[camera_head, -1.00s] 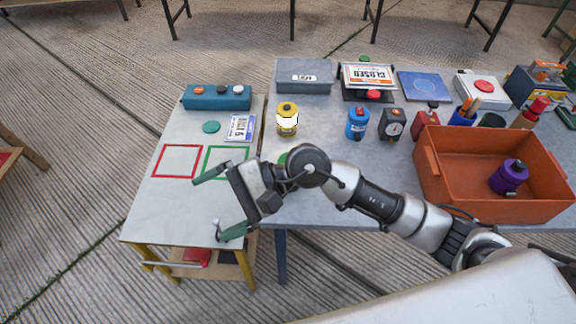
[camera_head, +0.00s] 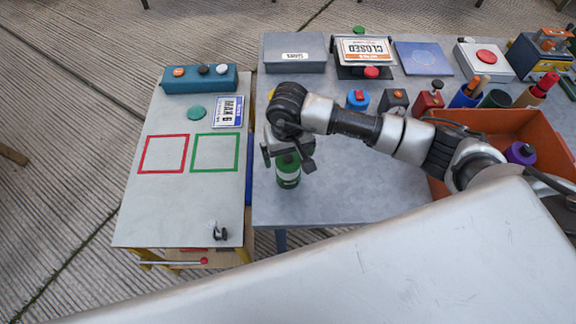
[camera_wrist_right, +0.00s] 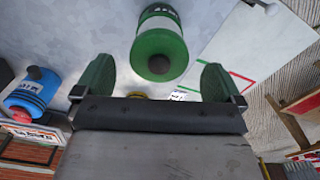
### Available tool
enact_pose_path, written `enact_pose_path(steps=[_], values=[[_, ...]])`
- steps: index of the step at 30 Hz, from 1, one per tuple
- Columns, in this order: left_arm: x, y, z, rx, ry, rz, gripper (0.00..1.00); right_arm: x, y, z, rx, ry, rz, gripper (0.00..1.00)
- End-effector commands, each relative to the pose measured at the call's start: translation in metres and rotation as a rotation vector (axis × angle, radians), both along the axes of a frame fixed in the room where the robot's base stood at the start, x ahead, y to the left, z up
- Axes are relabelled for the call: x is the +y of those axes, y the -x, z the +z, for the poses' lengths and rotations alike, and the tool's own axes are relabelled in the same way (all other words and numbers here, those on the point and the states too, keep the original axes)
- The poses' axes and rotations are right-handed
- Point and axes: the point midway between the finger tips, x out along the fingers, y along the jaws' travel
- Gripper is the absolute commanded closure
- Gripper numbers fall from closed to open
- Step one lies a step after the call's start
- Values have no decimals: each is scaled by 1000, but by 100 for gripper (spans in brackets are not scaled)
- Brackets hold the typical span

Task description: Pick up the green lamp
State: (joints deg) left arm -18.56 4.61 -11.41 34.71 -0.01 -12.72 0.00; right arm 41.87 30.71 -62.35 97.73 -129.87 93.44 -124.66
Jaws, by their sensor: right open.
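The green lamp (camera_head: 288,172) stands on the grey table in the head view, a green cylinder with a white band. It also shows in the right wrist view (camera_wrist_right: 160,45), with its dark knob facing the camera. My right gripper (camera_head: 288,155) is at the lamp's top in the head view, partly hiding it. In the right wrist view my right gripper (camera_wrist_right: 155,80) is open, one green finger on each side of the lamp's lower image edge, with gaps to the lamp. Whether the fingers reach around the lamp's body is unclear. My left gripper is not in view.
An orange bin (camera_head: 545,130) with a purple lamp (camera_head: 519,153) is at the right. A blue lamp (camera_head: 358,100) and a red lamp (camera_head: 428,100) stand behind my arm. The pale side table (camera_head: 175,210) has red and green squares. Grey tabletop (camera_head: 350,195) is clear right of the lamp.

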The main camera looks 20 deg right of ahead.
Motion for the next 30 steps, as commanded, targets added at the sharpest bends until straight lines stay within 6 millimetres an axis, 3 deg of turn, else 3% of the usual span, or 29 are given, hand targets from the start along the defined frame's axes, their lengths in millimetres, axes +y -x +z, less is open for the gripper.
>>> enact_pose_path(steps=[6,9,18,30], values=[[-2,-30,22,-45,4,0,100,-1,4,-28,8,-1,-3,1],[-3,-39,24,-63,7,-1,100,0,3,-42,5,-2,-3,1],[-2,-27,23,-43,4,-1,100,-1,2,-49,1,-2,-1,1],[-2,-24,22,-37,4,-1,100,-1,2,-49,1,-2,-1,61]])
